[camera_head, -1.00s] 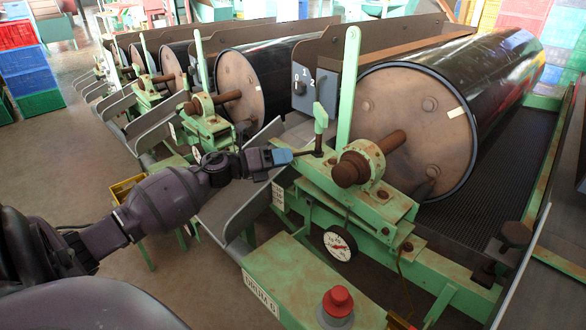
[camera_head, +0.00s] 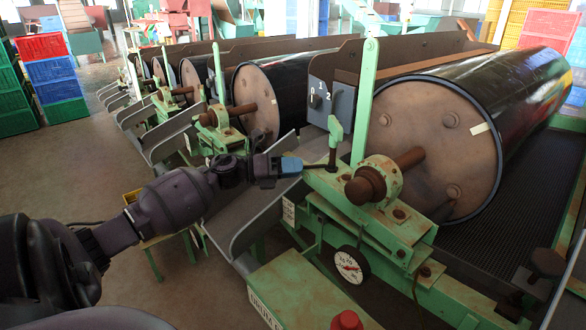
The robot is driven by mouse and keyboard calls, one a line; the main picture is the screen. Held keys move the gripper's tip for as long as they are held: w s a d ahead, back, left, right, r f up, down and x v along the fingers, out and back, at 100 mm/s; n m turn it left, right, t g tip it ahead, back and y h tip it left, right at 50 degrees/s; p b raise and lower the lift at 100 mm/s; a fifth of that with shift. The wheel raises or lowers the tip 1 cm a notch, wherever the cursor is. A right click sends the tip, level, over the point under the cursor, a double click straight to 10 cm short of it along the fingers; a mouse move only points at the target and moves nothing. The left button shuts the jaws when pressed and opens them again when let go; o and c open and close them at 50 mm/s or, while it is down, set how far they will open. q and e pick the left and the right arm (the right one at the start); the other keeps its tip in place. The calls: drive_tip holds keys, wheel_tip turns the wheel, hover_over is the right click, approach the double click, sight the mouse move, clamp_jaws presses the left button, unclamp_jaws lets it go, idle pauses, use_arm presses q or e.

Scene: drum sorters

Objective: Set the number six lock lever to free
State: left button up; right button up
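The nearest drum (camera_head: 440,150) is black with a rusty end plate; its frame carries a label plate (camera_head: 265,310), partly cut off at the bottom edge. A short lever with a green handle (camera_head: 336,132) stands upright on a dark stem on this drum's green bearing stand (camera_head: 345,190). A tall green lever (camera_head: 365,95) stands just behind it. I cannot tell for certain which is the lock lever. My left gripper (camera_head: 291,166) has blue fingertips at the left of the short lever's foot, by a dark rod (camera_head: 316,167). Its finger gap cannot be made out. My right gripper is out of view.
A rusty shaft end (camera_head: 366,186) and a round dial (camera_head: 350,265) are close to the right and below. A red button (camera_head: 347,320) is at the bottom edge. A grey chute (camera_head: 255,215) lies under my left arm. More drums (camera_head: 265,95) stand behind; open floor is left.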

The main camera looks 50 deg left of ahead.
use_arm(q)
drive_tip(key=p+v, duration=0.1)
drive_tip(key=v, duration=0.9)
drive_tip(key=shift+s+a, duration=0.3)
idle(0.5)
